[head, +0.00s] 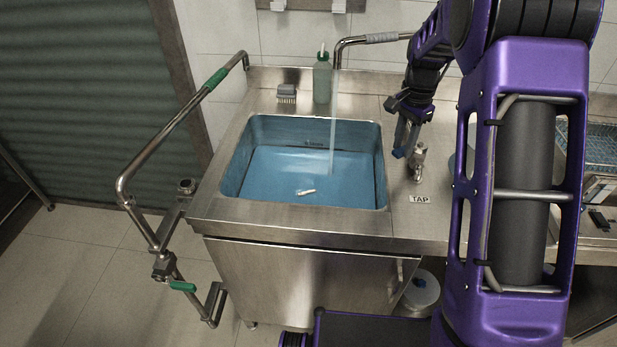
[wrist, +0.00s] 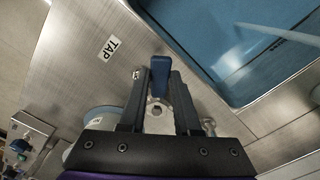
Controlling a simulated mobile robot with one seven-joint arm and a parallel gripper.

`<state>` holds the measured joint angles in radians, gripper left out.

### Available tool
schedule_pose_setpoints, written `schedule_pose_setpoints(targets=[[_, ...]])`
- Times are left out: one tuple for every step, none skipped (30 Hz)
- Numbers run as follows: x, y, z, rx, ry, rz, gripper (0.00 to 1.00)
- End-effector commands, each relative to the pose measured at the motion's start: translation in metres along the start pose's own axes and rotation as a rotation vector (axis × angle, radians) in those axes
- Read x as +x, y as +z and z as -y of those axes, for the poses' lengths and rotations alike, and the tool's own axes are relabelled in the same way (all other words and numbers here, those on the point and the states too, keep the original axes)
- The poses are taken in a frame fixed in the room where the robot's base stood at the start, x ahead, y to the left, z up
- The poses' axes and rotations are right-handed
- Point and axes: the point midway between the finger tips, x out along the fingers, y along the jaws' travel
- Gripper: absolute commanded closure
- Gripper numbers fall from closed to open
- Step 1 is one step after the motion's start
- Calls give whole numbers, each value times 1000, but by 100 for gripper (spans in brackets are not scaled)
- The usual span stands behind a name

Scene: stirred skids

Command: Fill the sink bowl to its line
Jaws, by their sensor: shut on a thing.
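The steel sink bowl (head: 258,128) holds blue water (head: 285,170). A water stream (head: 333,125) falls into it from the curved spout (head: 340,48). A small dark mark (head: 314,143) shows on the bowl's back wall above the water; its writing is too small to read. A small white piece (head: 305,192) lies at the water. The tap (head: 418,163) stands on the counter right of the bowl, behind the TAP label (head: 419,199). My gripper (head: 405,140) is shut on the tap's blue lever (wrist: 160,76), which sits between the fingers (wrist: 160,95) in the wrist view.
A bent pipe rail with a green grip (head: 216,79) rises at the left. A blue wire basket (head: 602,145) is at the far right. The counter front by the label is clear.

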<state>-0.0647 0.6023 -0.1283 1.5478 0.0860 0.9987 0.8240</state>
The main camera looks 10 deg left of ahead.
Motion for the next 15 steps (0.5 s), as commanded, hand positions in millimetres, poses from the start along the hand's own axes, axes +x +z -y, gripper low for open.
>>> schedule_pose_setpoints(targets=[[1,3,6,45,1,3,100],[1,3,8,75,1,3,100],[1,3,10,109,1,3,100],[1,3,11,129,1,4,100],[1,3,12,145,1,4,100],[1,3,13,160,1,4,100],[1,3,14,170,1,4,100],[1,3,15,182,1,4,100],[1,2,17,207,1,3,100],[1,1,19,232,0,3,100],[1,1,21,261,-1,2,100],[1,0,24,306,0,3,100],[1,-1,26,339,0,3,100],[1,-1,29,369,0,3,100],[0,-2,31,406,0,3,100]])
